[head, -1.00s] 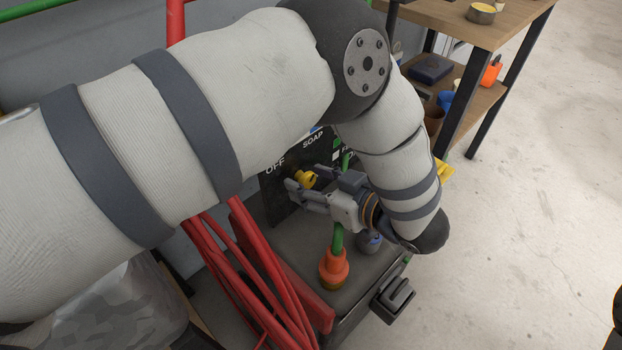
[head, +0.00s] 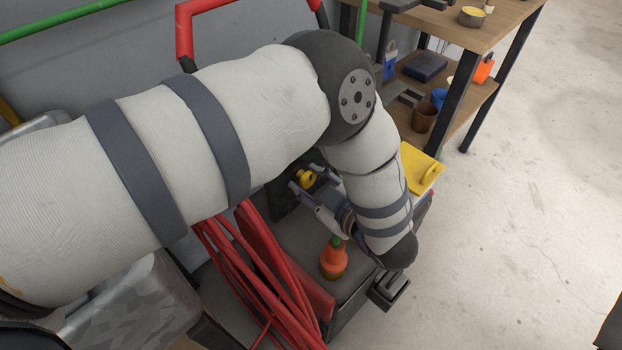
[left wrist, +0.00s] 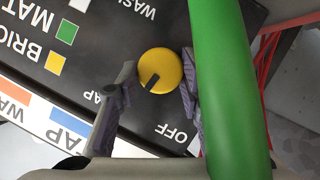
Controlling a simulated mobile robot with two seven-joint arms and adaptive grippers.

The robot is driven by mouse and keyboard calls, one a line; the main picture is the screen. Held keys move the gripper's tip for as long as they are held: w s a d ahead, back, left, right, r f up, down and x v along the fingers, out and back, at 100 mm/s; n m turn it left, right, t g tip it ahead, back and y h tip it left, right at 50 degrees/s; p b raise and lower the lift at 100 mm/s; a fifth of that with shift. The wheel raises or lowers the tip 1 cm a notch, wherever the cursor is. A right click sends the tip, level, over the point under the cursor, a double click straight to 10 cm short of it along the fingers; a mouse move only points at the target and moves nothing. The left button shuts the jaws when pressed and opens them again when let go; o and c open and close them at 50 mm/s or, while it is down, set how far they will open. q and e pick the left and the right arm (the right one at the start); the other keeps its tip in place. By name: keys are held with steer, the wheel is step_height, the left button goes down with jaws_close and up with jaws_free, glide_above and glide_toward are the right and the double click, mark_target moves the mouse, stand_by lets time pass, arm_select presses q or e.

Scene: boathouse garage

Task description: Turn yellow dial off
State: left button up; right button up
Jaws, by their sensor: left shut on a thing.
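The yellow dial (head: 306,178) sits on a dark upright panel of the machine. In the left wrist view the dial (left wrist: 160,71) lies between my left gripper's fingers. My left gripper (head: 305,186) is shut on it. The dial's dark mark points down and left in that view, between the OFF label (left wrist: 171,133) and a partly covered label ending in "AP" (left wrist: 95,97). In the head view my left arm covers most of the panel and its lettering. My right gripper is not in view.
A green tube (left wrist: 228,90) passes close beside the right finger in the wrist view. An orange nozzle (head: 333,260) stands on the machine's top, beside red hoses (head: 238,270). A yellow tray (head: 424,172) and a wooden shelf unit (head: 480,35) are to the right.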

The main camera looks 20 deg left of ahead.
arm_select(q)
steer(key=o, duration=1.1)
steer(key=shift+a, duration=0.1)
steer(key=shift+o, duration=0.2)
steer(key=v, duration=1.2)
